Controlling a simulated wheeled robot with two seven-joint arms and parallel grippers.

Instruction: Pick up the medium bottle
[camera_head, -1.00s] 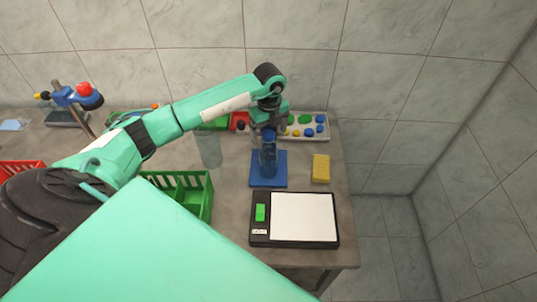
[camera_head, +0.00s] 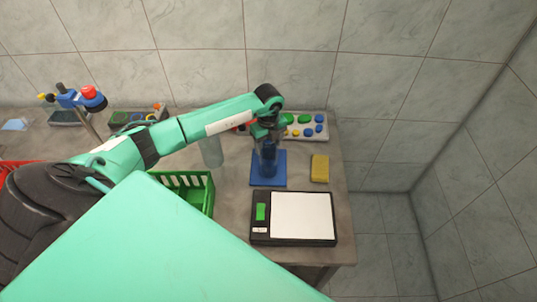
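A blue, see-through bottle (camera_head: 268,168) stands upright on a blue square mat (camera_head: 279,180) on the table. My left gripper (camera_head: 267,147) comes down from above, with its fingers around the bottle's upper part. The gripper and wrist hide the bottle's top. I cannot tell whether the fingers touch the bottle or are closed on it. My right gripper is not in view.
A black scale (camera_head: 262,236) with a white plate lies in front of the mat. A yellow sponge (camera_head: 320,168) lies to its right, a green basket (camera_head: 208,195) to the left. A clear container (camera_head: 212,153) stands behind the basket.

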